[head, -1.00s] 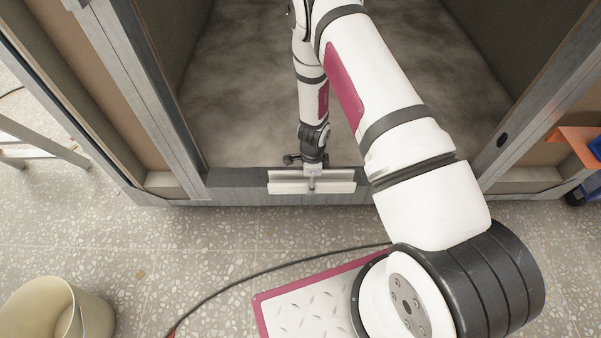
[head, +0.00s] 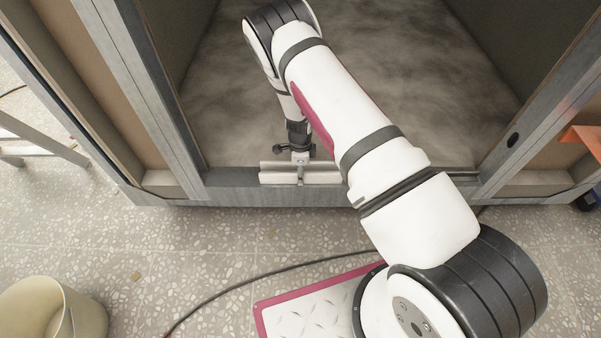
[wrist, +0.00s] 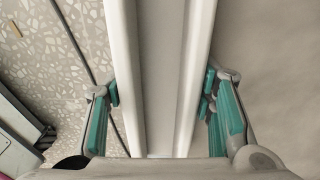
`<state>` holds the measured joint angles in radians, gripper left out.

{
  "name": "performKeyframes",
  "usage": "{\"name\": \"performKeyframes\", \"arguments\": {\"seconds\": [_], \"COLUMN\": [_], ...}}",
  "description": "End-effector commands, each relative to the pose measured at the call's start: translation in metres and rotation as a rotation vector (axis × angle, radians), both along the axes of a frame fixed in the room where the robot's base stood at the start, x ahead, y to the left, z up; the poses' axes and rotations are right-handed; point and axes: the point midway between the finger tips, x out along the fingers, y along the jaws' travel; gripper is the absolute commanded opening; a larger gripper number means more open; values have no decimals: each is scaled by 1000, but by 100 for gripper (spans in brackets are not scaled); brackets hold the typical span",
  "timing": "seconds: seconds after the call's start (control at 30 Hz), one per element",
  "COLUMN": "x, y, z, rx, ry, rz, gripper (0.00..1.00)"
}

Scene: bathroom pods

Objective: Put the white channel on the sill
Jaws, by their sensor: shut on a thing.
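The white channel (head: 325,178) is a long pale piece with raised edges. In the head view it lies crosswise at the grey sill (head: 231,184), left of the sill's middle. My gripper (head: 299,162) is at the channel's middle, coming from above. In the wrist view the channel (wrist: 162,70) runs up the picture between the teal fingers of my gripper (wrist: 160,88), which is shut on it. I cannot tell whether the channel touches the sill or hangs just above it. My arm hides part of the sill to the right.
Grey frame posts (head: 140,85) stand at both sides of the pod opening. A cream bucket (head: 45,308) is at lower left on the terrazzo floor (head: 190,250). A dark cable (head: 245,281) crosses the floor. An orange item (head: 583,138) is at far right.

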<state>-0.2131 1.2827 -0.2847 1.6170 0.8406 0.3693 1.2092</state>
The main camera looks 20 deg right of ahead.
Motion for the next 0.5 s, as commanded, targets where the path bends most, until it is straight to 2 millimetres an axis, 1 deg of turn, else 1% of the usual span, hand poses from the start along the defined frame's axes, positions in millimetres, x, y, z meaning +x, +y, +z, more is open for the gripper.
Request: {"name": "performKeyframes", "arguments": {"seconds": [0.2,0.23,0.27,0.3,0.33,0.5], "x": [0,0,0,0,0,0], "y": [0,0,0,0,0,0], "z": [-2,-2,-2,-2,-2,-1], "rx": [0,0,0,0,0,0], "ry": [-1,0,0,0,0,0], "rz": [0,0,0,0,0,0], "gripper": [21,52,59,68,70,70]}}
